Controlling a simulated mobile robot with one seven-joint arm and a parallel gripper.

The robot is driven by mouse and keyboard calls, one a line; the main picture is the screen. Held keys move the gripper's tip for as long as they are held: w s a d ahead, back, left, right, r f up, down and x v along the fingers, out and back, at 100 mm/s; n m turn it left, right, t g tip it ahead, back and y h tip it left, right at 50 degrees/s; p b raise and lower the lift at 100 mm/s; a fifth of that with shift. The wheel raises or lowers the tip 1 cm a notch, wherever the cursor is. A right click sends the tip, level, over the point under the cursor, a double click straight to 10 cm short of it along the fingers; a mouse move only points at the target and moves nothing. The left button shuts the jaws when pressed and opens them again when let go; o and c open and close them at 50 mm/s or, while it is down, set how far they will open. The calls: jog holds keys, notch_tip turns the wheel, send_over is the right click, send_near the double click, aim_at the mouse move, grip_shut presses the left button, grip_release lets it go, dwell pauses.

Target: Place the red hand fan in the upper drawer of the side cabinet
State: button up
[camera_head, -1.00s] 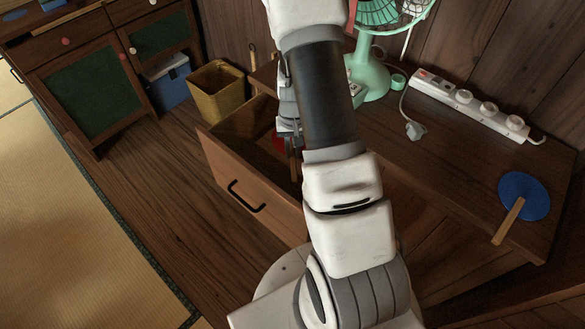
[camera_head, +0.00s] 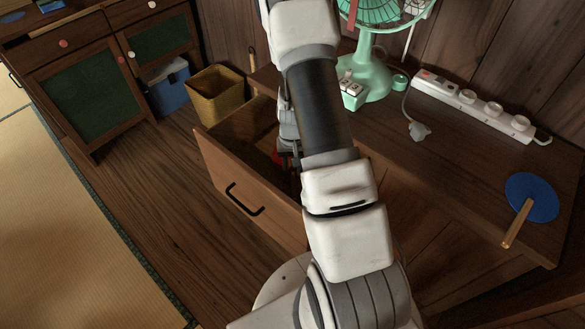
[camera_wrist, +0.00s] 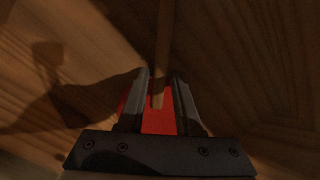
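The red hand fan is mostly hidden in the head view, where a bit of red (camera_head: 277,158) shows beside my gripper (camera_head: 287,160). In the wrist view its red face (camera_wrist: 160,121) shows between and left of my fingers. Its wooden handle (camera_wrist: 163,40) runs away from me past the fingertips. My gripper (camera_wrist: 161,76) looks open, with gaps on both sides of the handle. It is inside the open upper drawer (camera_head: 243,185) of the side cabinet (camera_head: 440,190). Whether the fan rests on the drawer floor is hard to tell.
On the cabinet top are a green electric fan (camera_head: 371,75), a white power strip (camera_head: 470,103) with a plug, and a blue hand fan (camera_head: 531,197). A yellow bin (camera_head: 216,95) and blue box (camera_head: 168,88) stand beyond the drawer. Another cabinet (camera_head: 85,95) is at left.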

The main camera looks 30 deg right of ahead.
jog(key=shift+o, duration=0.4)
notch_tip(320, 180, up, 13)
jog(key=p, duration=0.4)
notch_tip(320, 180, up, 18)
jog(key=n+t, duration=0.2)
jog(key=t, duration=0.1)
send_over(292, 172)
jog(key=s+a, duration=0.3)
jog(key=a, duration=0.5)
jog(key=s+a+r+n+t, duration=0.1)
jog(key=s+a+r, duration=0.1)
jog(key=s+r, duration=0.4)
jog(key=s+a+r+n+t, duration=0.1)
jog(key=s+a+r+n, duration=0.1)
jog(key=s+r, duration=0.3)
jog(key=shift+s+a+r+t, duration=0.35)
jog(key=shift+s+a, duration=0.25)
jog(key=shift+s, duration=1.35)
